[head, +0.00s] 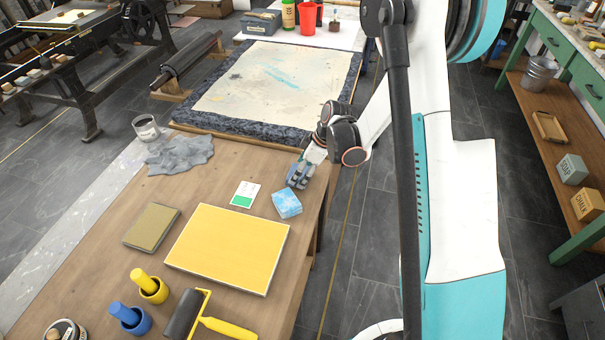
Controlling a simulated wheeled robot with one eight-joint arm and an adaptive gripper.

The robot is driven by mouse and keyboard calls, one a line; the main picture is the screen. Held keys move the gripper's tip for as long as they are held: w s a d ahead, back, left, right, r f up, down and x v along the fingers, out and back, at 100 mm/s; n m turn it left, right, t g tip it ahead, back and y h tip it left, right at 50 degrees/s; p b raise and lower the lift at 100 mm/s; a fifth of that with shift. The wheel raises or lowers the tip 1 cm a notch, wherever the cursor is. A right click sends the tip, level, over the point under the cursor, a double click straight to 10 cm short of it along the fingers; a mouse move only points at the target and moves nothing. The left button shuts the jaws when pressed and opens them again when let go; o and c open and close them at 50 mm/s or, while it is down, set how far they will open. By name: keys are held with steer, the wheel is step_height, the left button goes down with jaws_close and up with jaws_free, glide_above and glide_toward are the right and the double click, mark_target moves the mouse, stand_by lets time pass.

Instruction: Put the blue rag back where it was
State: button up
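A light blue folded piece with white patches, which looks like the blue rag (287,204), lies near the right edge of the wooden table (105,240). My gripper (297,183) is just behind it, low over the table edge and pointing down. The fingers come close to the rag's far edge, but I cannot tell whether they touch it. The fingers are small and partly overlap, so their opening is unclear.
A green-and-white card (244,194), a yellow slab (228,248), an olive book (151,225) and a yellow-handled roller (205,318) lie nearby. A grey cloth (180,154) and a cup (146,128) are at the far left.

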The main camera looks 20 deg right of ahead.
steer(key=shift+f, duration=0.25)
steer(key=shift+f, duration=0.1)
steer(key=shift+f, duration=0.15)
steer(key=o, duration=1.2)
